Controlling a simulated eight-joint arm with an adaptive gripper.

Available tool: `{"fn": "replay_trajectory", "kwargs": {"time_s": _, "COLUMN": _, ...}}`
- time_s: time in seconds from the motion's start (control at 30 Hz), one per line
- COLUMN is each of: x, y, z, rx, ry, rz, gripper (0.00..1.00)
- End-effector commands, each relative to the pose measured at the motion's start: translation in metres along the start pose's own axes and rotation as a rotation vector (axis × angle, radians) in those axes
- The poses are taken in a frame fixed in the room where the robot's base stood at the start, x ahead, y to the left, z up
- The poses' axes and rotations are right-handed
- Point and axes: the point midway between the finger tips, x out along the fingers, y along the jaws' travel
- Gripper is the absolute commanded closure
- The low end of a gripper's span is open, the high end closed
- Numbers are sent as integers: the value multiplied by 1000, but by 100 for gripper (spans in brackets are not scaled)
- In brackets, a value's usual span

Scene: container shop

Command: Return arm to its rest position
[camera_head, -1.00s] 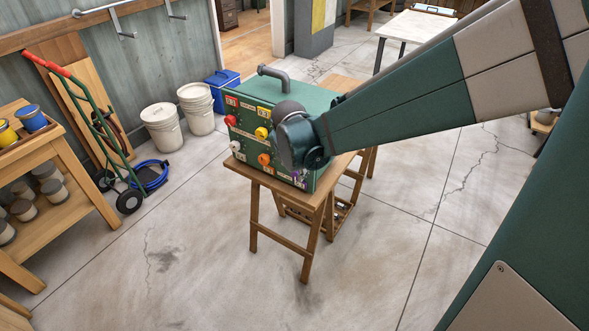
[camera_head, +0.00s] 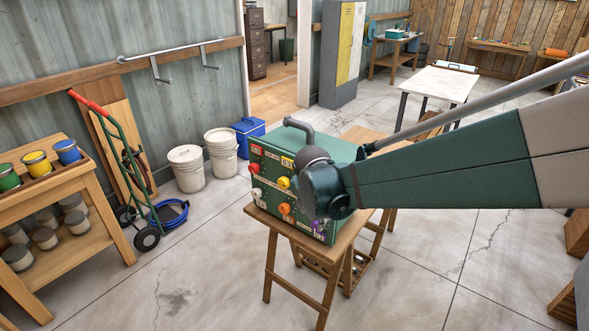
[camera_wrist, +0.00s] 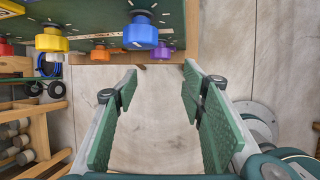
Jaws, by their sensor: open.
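My arm (camera_head: 440,165) reaches in from the right in the head view and its wrist end stands in front of the green box with coloured knobs (camera_head: 268,172). The arm hides part of the box's right side. In the wrist view my gripper (camera_wrist: 160,85) is open, its two green padded fingers wide apart with nothing between them. The box's knobs show just beyond the fingertips at the top of that view, among them a yellow knob (camera_wrist: 52,40) and a blue knob (camera_wrist: 140,33). In the head view the fingers are hidden behind the wrist.
The box stands on a small wooden table (camera_head: 272,225). At left are a shelf with paint cans (camera_head: 85,215), a hand truck (camera_head: 122,140), white buckets (camera_head: 187,168) and a blue cooler (camera_head: 246,130). A white-topped table (camera_head: 440,83) stands behind. The front floor (camera_head: 190,285) is clear.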

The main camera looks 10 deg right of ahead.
Motion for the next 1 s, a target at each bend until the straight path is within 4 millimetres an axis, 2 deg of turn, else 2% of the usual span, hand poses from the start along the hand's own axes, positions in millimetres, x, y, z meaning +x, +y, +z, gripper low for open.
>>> {"fn": "replay_trajectory", "kwargs": {"time_s": 0.17, "x": -2, "y": -2, "z": 0, "rx": 19, "ry": 0, "rz": 2, "gripper": 59}}
{"fn": "replay_trajectory", "kwargs": {"time_s": 0.37, "x": -15, "y": -11, "z": 0, "rx": 119, "ry": 2, "rz": 12, "gripper": 59}}
{"fn": "replay_trajectory", "kwargs": {"time_s": 1.0, "x": -90, "y": -76, "z": -11, "rx": 854, "ry": 38, "rz": 81, "gripper": 59}}
